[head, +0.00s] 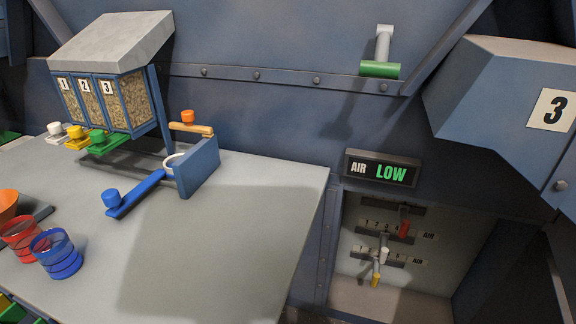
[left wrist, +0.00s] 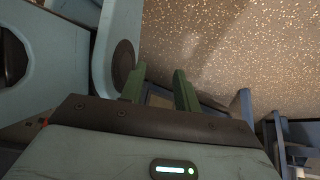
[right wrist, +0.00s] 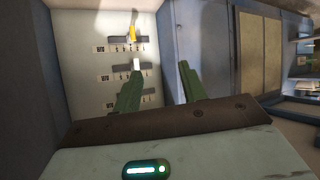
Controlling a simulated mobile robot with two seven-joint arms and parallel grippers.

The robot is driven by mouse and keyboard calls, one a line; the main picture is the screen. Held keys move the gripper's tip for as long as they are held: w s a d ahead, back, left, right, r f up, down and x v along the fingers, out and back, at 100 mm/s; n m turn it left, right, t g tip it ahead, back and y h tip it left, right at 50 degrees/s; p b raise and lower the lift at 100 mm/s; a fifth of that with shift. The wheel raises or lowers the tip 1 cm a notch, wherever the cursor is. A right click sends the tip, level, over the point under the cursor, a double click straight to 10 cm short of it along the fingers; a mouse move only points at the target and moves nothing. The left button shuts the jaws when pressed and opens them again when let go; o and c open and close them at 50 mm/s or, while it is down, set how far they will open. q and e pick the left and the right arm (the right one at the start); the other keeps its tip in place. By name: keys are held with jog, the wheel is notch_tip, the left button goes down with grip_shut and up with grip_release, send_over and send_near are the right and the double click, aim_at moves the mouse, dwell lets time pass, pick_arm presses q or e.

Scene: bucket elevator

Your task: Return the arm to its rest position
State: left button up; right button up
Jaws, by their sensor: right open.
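Neither gripper shows in the head view. In the left wrist view my left gripper (left wrist: 159,90) has its two green fingers apart, with nothing seen between them. A speckled floor lies beyond it. In the right wrist view my right gripper (right wrist: 158,85) is open and empty. It faces the recessed lever panel (right wrist: 80,45), which is also at the lower right of the head view (head: 350,235). The panel has a red lever (head: 404,224), a white lever (head: 384,254) and a yellow lever (head: 375,279). The yellow and white levers also show beside the right gripper.
A grey table (head: 240,220) holds a blue cup (head: 57,255), a red cup (head: 20,238) and a blue-handled slide (head: 135,192). A numbered grain hopper (head: 103,100) stands behind. A sign (head: 382,168) reads "AIR LOW". A blue housing marked 3 (head: 500,85) juts out at right.

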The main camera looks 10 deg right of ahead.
jog(key=s+a+n+g+y, duration=0.1)
jog(key=s+a+g, duration=0.3)
jog(key=s, duration=0.8)
jog(key=s+a+n+g+y, duration=0.15)
jog(key=s+a, duration=0.35)
jog(key=s, duration=0.7)
pick_arm(q)
jog(key=w+r+t+p, duration=0.1)
jog(key=w+r+p, duration=0.2)
jog(key=r+p, duration=1)
jog(key=w+r+t+p, duration=0.1)
jog(key=w+r+p, duration=0.2)
jog(key=r+p, duration=1)
jog(key=shift+d+t+p, duration=0.3)
jog(key=shift+d, duration=0.05)
pick_arm(e)
jog(key=w+r+t, duration=0.1)
jog(key=w+r, duration=0.2)
jog(key=r, duration=0.9)
jog(key=w+r+t, duration=0.1)
jog(key=w+r, duration=0.3)
jog(key=r, duration=0.8)
jog(key=shift+w+a+r+m, duration=0.2)
jog(key=shift+a+r+m, duration=0.1)
jog(key=shift+m, duration=0.05)
pick_arm(q)
jog(key=shift+a+r, duration=0.1)
pick_arm(e)
jog(key=shift+y, duration=0.25)
